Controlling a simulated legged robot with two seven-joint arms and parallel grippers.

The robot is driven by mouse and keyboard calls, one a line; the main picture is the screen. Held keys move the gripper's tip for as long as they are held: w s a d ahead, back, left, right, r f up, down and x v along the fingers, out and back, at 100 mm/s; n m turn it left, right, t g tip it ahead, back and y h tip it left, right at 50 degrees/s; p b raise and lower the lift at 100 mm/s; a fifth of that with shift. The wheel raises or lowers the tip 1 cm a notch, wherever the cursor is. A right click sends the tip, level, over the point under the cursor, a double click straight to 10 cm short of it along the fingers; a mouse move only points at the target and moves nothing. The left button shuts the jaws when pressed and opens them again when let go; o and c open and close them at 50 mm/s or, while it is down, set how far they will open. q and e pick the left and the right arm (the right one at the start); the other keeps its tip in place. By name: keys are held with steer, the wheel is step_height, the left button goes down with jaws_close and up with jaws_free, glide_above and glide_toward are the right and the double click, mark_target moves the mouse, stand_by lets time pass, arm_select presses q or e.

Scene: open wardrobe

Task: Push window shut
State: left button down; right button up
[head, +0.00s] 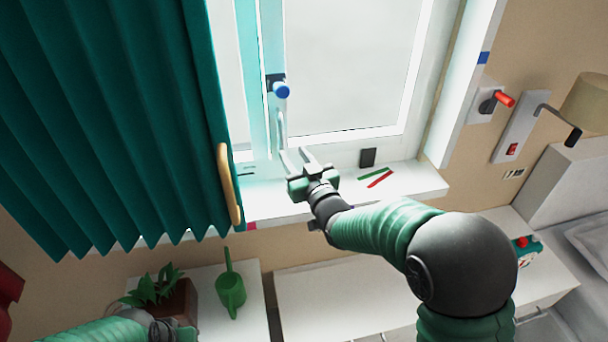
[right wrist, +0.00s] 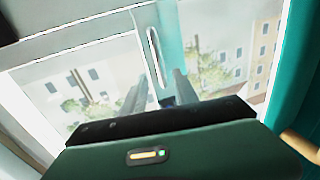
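The window (head: 350,65) has a white frame and pale panes. Its upright frame bar (head: 272,40), tinted teal, carries a blue round knob (head: 281,90) and a slim upright pull handle (head: 281,128). I cannot tell how wide the window stands open. My right gripper (head: 297,157) is just below the handle, above the sill, with its fingers apart and nothing between them. In the right wrist view the handle (right wrist: 156,56) shows beyond and between the two spread fingertips (right wrist: 157,88); contact is unclear. My left arm shows at the lower left, its fingers not discernible.
A teal curtain (head: 110,110) with a wooden holdback (head: 228,185) hangs left of the window. The white sill (head: 410,185) bears red and green strips. A potted plant (head: 160,292) and green watering can (head: 230,290) stand below. A lamp (head: 588,105) is at right.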

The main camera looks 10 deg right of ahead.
steer(key=v, duration=0.6)
steer(key=shift+s+b, duration=0.25)
steer(key=shift+b, duration=0.15)
steer(key=shift+d, duration=0.15)
steer(key=s+d+f+m+g+h, duration=0.1)
steer(key=s+d+f+g+h, duration=0.2)
steer(key=f, duration=0.4)
steer(key=s+d+f+m+g, duration=0.1)
steer(key=s+d+f+g, duration=0.25)
steer(key=s+f, duration=0.2)
steer(key=s+d+f+g, duration=0.1)
steer(key=s+f+g, duration=0.3)
steer(key=s, duration=0.5)
steer(key=s+d+f+g+h, duration=0.1)
steer(key=s+f+g, duration=0.3)
steer(key=s, duration=0.5)
steer(key=shift+f+m, duration=0.3)
steer(key=shift+f, duration=0.45)
steer(key=shift+g, duration=0.25)
